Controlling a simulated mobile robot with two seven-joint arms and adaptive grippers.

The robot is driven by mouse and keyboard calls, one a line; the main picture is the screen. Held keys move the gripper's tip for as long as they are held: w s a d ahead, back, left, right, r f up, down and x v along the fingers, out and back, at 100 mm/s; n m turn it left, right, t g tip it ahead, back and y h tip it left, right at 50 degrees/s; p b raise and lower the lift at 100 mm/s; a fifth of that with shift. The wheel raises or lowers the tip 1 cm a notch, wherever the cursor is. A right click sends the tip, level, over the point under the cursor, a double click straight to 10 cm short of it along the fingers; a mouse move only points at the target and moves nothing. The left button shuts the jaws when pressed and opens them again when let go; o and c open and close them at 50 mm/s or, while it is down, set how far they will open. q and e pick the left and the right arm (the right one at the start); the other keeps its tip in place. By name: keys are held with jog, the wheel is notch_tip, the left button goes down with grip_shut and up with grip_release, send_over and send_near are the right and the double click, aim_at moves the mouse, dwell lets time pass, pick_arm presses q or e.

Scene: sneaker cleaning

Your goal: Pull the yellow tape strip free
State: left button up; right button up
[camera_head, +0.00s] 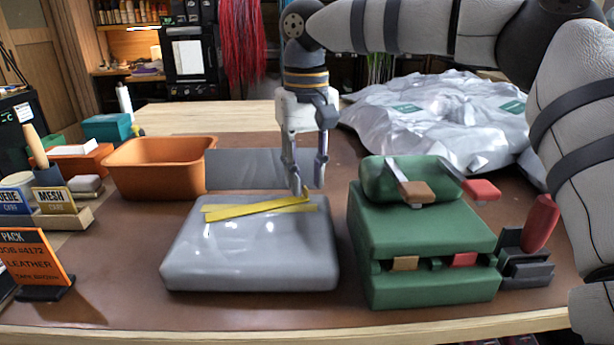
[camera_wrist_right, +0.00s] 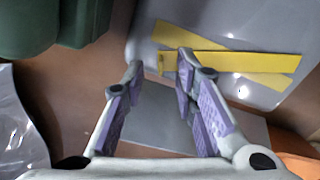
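Two yellow tape strips (camera_head: 262,208) lie crossed at a shallow angle on top of a glossy grey wrapped box (camera_head: 245,262) in the middle of the table. They also show in the right wrist view (camera_wrist_right: 232,62), one with a small folded tab at its end. My right gripper (camera_head: 304,187) points down over the far right edge of the box, by the strips' ends. In the wrist view its fingers (camera_wrist_right: 160,64) are apart, with the tabbed end between or just beyond the tips; contact cannot be told. My left gripper is out of view.
A green case (camera_head: 425,275) with brown and red-handled tools stands right of the box. An orange bin (camera_head: 155,180) and a flat grey mat (camera_head: 240,170) are behind it. Crumpled silver sheeting (camera_head: 430,115) lies back right. Signs (camera_head: 35,260) stand left. Brown tabletop is clear in front.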

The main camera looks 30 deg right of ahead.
jog(key=shift+f, duration=0.8)
jog(key=shift+c, duration=0.3)
grip_shut()
jog(key=shift+r, duration=0.1)
jog(key=shift+r+p, duration=0.4)
jog(key=shift+r, duration=3.3)
jog(key=shift+r, duration=2)
